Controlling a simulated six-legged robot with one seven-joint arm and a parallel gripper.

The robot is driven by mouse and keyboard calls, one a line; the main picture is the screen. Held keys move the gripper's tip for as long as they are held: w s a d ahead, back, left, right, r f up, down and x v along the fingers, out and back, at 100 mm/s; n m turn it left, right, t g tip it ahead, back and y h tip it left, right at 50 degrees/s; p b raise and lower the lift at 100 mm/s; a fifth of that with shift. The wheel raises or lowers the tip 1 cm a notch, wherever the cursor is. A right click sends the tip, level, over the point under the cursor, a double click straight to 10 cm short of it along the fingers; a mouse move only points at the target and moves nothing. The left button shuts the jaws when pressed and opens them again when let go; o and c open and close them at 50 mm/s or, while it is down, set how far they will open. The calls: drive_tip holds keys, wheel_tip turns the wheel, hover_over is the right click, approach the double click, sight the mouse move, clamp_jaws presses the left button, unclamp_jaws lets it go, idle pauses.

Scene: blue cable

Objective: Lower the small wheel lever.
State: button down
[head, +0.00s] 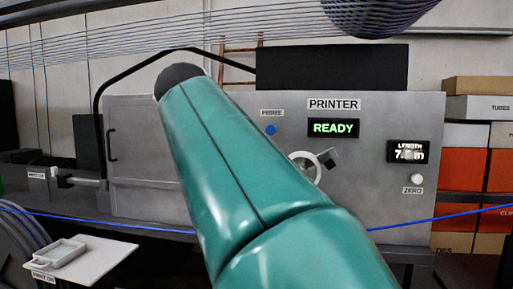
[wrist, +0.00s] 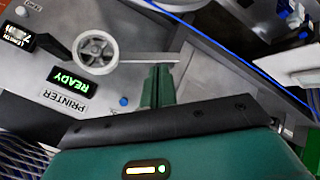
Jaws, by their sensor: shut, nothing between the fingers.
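A pale wheel (wrist: 95,50) with spokes sits on the printer's front panel in the wrist view. In the head view the wheel (head: 306,168) is partly hidden by my green arm. A flat grey lever bar (wrist: 140,59) runs from the wheel's side toward the right of the wrist view. My gripper (wrist: 160,70) is shut and empty, with its green fingertips close to the bar's outer part. I cannot tell whether they touch it. My gripper is hidden in the head view.
The grey printer (head: 390,195) shows a READY display (head: 333,128). A blue button (head: 270,130) is left of the wheel, and a white ZERO knob (head: 417,179) is at right. A blue cable (head: 425,219) crosses in front of the printer. A white tray (head: 95,262) stands lower left.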

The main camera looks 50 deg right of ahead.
drive_tip(key=s+d+r+m+g+h, duration=0.1)
drive_tip(key=s+d+r+m+g, duration=0.1)
drive_tip(key=s+d+r, duration=0.2)
drive_tip(key=s+d+r+m+g+h, duration=0.1)
drive_tip(key=s+d+r+m+g, duration=0.1)
drive_tip(key=d+r, duration=0.3)
wheel_tip(320, 180, up, 3)
drive_tip(key=shift+s+d+m+h, duration=0.15)
drive_tip(key=shift+s+m+h, duration=0.2)
drive_tip(key=shift+s, duration=0.5)
approach(329, 155)
drive_tip(key=w+d, duration=0.2)
drive_tip(key=d, duration=0.2)
drive_tip(key=s+f, duration=0.1)
drive_tip(key=s+d+f, duration=0.1)
drive_tip(key=f, duration=0.1)
drive_tip(key=shift+s, duration=0.1)
drive_tip(key=shift+s+a, duration=0.1)
drive_tip(key=shift+f, duration=0.1)
